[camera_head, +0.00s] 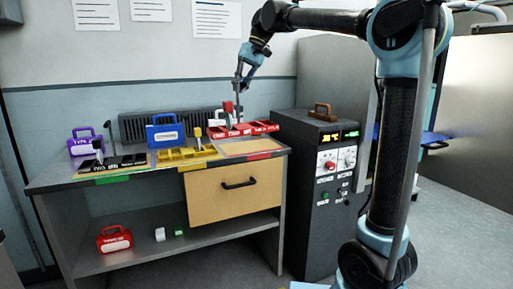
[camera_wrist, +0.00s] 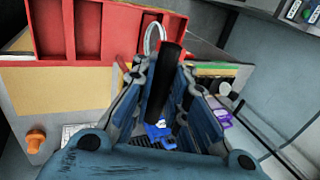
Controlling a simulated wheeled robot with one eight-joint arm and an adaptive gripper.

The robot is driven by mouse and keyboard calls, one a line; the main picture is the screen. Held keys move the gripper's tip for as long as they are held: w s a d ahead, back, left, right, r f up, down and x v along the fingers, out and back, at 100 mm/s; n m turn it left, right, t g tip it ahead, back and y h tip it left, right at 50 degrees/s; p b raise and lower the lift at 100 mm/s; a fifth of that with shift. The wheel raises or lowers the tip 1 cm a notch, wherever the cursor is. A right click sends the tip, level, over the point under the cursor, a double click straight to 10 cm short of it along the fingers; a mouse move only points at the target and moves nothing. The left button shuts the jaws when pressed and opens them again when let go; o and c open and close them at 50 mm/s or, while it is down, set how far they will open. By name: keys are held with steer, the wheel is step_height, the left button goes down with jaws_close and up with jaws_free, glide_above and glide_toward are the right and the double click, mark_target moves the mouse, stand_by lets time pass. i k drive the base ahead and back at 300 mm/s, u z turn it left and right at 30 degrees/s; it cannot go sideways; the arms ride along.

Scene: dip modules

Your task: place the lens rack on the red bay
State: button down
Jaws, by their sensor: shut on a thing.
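The red lens rack (camera_head: 241,131) is a low tray with several compartments, at the back right of the bench in the head view. My gripper (camera_head: 239,84) is above it, pointing down. In the wrist view the red rack (camera_wrist: 85,28) fills the top left. My gripper's fingers (camera_wrist: 168,85) are shut on a dark upright handle (camera_wrist: 170,70), which appears to belong to the rack. A pale ring (camera_wrist: 153,40) stands beside it. The red bay (camera_head: 250,147) is a bare tan panel with a red label, in front of the rack. Whether the rack touches the bench is unclear.
A yellow rack (camera_head: 187,154) stands left of the red bay, and a black rack (camera_head: 115,163) farther left. Blue (camera_head: 166,135) and purple (camera_head: 86,142) cases stand behind. A dark cabinet (camera_head: 313,190) stands right of the bench. A red case (camera_head: 114,239) is on the lower shelf.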

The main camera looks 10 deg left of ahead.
mark_target(250, 146)
steer(key=i, duration=0.9)
steer(key=u, duration=0.1)
